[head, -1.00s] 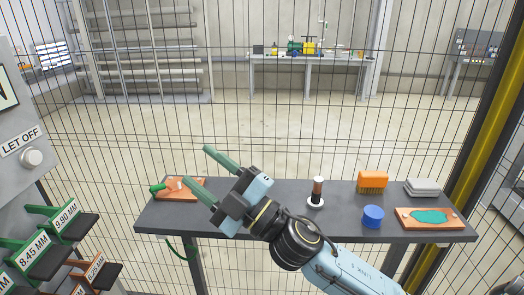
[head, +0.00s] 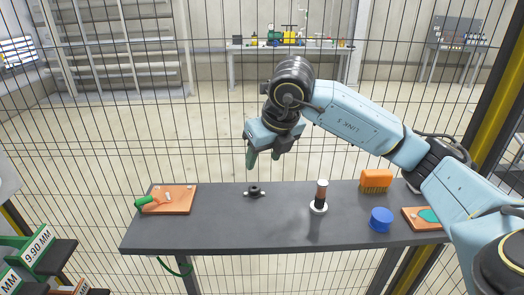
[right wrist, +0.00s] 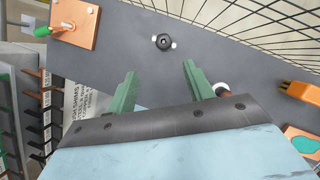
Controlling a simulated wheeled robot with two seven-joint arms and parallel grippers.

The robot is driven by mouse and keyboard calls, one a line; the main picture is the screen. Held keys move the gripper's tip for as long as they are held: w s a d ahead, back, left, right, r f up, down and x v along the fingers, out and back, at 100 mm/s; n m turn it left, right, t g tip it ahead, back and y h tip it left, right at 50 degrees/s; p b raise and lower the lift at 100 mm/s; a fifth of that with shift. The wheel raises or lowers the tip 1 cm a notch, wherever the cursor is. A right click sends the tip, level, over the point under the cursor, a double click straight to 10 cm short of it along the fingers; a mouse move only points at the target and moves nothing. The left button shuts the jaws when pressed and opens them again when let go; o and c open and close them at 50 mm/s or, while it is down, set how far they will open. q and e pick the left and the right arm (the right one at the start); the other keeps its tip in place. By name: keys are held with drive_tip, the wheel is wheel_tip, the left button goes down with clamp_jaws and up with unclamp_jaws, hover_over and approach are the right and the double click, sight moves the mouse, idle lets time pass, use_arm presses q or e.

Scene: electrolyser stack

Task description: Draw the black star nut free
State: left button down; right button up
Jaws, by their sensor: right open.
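The black star nut (head: 254,191) is small and dark with pale tips on its sides. It sits at the back middle of the dark grey table, and I cannot tell what holds it there. My right gripper (head: 263,158) hangs above and behind it in the head view, green fingers pointing down, open and empty. In the right wrist view the star nut (right wrist: 163,42) shows beyond the gap between the open fingers (right wrist: 159,70), apart from both. My left gripper is in no view.
On the table (head: 225,225) stand an orange board with a green-handled tool (head: 178,200), a brown-and-white upright post (head: 320,197), a blue cap (head: 381,219) and an orange brush (head: 376,180). A wire fence rises behind. The table around the nut is clear.

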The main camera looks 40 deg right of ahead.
sight(254, 189)
drive_tip(key=x, duration=1.3)
drive_tip(key=shift+d+f+b, duration=0.15)
drive_tip(key=shift+d+b, duration=0.2)
drive_tip(key=shift+d, duration=0.05)
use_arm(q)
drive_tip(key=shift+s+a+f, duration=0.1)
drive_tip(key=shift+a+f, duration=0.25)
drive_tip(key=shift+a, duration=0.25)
use_arm(e)
drive_tip(key=c, duration=0.9)
drive_tip(key=o, duration=0.3)
clamp_jaws()
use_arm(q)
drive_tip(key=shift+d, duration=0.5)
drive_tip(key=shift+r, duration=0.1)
